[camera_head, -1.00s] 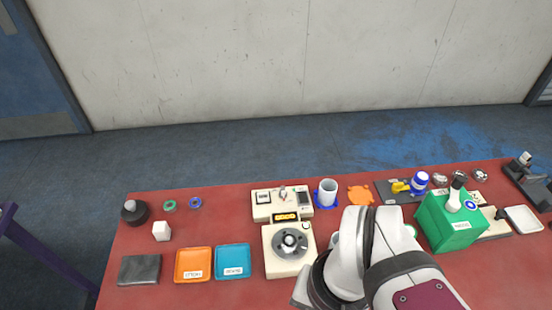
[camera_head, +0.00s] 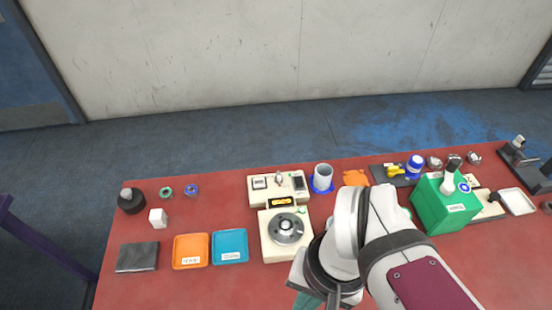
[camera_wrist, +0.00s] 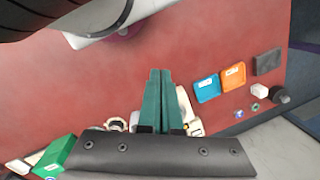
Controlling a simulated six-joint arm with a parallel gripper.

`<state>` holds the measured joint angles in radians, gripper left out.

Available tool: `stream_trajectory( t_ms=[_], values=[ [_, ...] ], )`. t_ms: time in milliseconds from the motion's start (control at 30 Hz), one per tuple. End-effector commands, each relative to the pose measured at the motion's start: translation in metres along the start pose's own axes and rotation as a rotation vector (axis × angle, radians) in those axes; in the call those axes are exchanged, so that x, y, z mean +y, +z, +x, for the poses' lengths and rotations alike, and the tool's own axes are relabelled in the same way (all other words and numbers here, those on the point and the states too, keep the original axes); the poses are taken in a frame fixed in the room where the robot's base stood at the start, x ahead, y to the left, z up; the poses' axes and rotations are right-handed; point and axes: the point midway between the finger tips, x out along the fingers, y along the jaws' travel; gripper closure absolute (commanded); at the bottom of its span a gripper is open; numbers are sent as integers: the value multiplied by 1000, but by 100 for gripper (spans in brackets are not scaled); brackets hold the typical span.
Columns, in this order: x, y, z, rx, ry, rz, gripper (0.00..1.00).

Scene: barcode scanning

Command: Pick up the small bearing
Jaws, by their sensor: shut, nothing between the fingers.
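My gripper shows as two teal fingers pressed together in the wrist view (camera_wrist: 160,98), with nothing between them. In the head view its teal fingers (camera_head: 308,299) show at the bottom edge below my wrist, partly cut off. A small green ring (camera_head: 165,192) and a small blue ring (camera_head: 191,189) lie at the back left of the red table, well apart from my gripper. Small silver round parts (camera_head: 434,162) sit at the back right. I cannot tell which of these is the small bearing.
An orange tray (camera_head: 190,252) and a blue tray (camera_head: 230,247) lie left of a cream machine with a round plate (camera_head: 286,229). A white cube (camera_head: 158,218), a black round part (camera_head: 131,200) and a dark block (camera_head: 138,257) are at left. A green box (camera_head: 443,208) stands at right.

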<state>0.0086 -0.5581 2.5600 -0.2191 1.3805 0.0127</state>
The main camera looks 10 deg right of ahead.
Motion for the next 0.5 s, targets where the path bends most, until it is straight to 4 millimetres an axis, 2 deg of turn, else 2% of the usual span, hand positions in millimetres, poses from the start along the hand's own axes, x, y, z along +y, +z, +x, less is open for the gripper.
stream_trajectory(
  t_ms=[33, 67, 433, 500],
  values=[
    [0, 0, 0, 0, 0, 0, 89],
    [0, 0, 0, 0, 0, 0, 84],
    [0, 0, 0, 0, 0, 0, 17],
    [0, 0, 0, 0, 0, 0, 16]
  ],
)
